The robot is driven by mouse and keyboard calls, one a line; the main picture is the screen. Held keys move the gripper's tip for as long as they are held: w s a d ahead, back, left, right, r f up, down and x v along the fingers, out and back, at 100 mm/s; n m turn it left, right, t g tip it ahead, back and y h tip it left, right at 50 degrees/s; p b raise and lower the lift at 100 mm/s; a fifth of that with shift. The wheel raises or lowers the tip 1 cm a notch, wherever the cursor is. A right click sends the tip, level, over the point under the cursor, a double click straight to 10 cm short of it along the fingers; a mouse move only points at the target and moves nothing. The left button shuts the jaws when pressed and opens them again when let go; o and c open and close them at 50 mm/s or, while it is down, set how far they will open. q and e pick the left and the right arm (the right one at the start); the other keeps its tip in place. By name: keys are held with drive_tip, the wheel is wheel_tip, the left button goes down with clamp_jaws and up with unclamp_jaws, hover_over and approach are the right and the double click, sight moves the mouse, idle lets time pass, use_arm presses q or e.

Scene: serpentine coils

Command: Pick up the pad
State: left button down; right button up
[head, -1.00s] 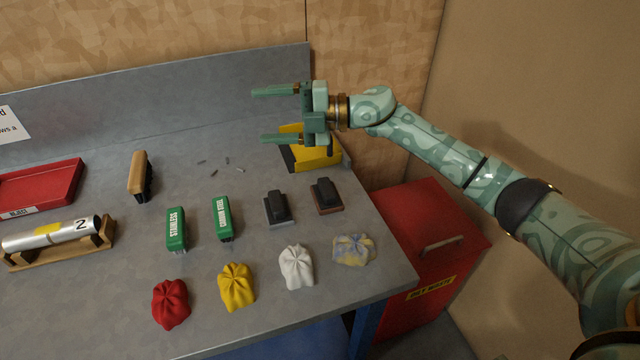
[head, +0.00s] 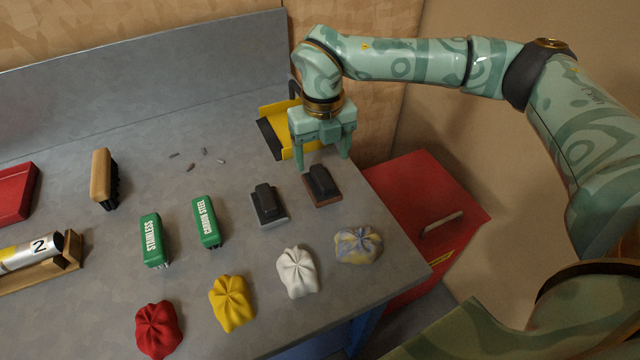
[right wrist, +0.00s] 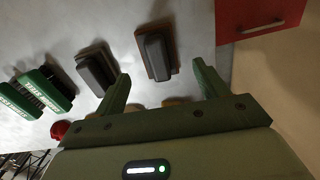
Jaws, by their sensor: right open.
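Two pads with black grips lie on the grey bench. One has a brown base (head: 322,186) and also shows in the right wrist view (right wrist: 155,54). The other has a grey base (head: 267,205) and lies to its left, also seen in the right wrist view (right wrist: 96,70). My right gripper (head: 323,162) points down above the bench, just behind the brown-based pad. It is open and empty. In the right wrist view its fingertips (right wrist: 160,72) frame the brown-based pad's place, with the pad still apart from them. My left gripper is not in view.
Two green brushes (head: 151,240) (head: 206,222) lie left of the pads. Several cloth bundles, one white (head: 297,272), lie in front. A yellow dustpan (head: 277,126) sits behind my gripper.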

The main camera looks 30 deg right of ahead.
sight(321, 175)
drive_tip(key=f, duration=0.3)
drive_tip(key=f+b, duration=0.1)
drive_tip(key=f, duration=0.2)
drive_tip(key=shift+s+a+f+b, duration=0.15)
drive_tip(key=shift+a+b, duration=0.05)
drive_tip(key=shift+b, duration=0.1)
drive_tip(key=shift+c, duration=0.6)
drive_tip(key=c, duration=0.8)
